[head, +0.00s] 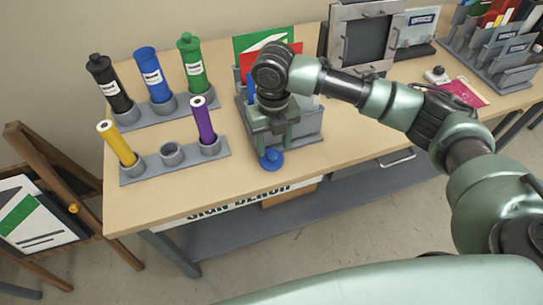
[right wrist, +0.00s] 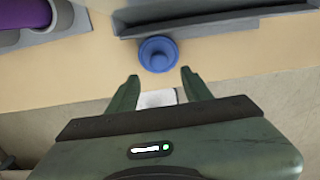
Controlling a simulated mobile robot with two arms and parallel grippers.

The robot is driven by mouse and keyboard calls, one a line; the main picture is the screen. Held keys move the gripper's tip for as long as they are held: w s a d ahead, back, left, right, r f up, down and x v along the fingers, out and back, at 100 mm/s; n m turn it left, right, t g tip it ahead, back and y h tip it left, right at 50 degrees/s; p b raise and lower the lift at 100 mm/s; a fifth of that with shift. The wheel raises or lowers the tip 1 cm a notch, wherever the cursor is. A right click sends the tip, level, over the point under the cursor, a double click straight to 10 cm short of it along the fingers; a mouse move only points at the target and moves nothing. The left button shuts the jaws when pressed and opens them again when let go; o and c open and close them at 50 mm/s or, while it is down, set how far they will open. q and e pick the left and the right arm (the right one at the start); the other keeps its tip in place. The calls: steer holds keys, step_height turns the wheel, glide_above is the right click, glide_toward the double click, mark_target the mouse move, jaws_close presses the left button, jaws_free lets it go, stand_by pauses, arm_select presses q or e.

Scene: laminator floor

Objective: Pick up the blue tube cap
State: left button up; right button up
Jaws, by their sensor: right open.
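The blue tube cap (head: 271,159) lies on the wooden table near its front edge, in front of a grey organizer. In the right wrist view the cap (right wrist: 158,54) sits just beyond my fingertips, roughly midway between them. My right gripper (head: 272,145) points down above the table beside the cap. Its two fingers are apart with nothing between them in the right wrist view (right wrist: 158,75). The cap is not touched in that view. My left gripper is in neither view.
A grey organizer (head: 308,128) stands right behind the cap. A rack (head: 130,176) holding a yellow tube (head: 118,145) and a purple tube (head: 204,122) stands to the left, its middle socket empty. Black, blue and green tubes stand behind. The table front is clear.

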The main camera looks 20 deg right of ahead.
mark_target(272, 154)
steer(key=f, duration=0.2)
steer(key=w+f+p, duration=0.1)
steer(key=shift+w+f, duration=0.1)
steer(key=shift+f, duration=0.8)
jaws_close()
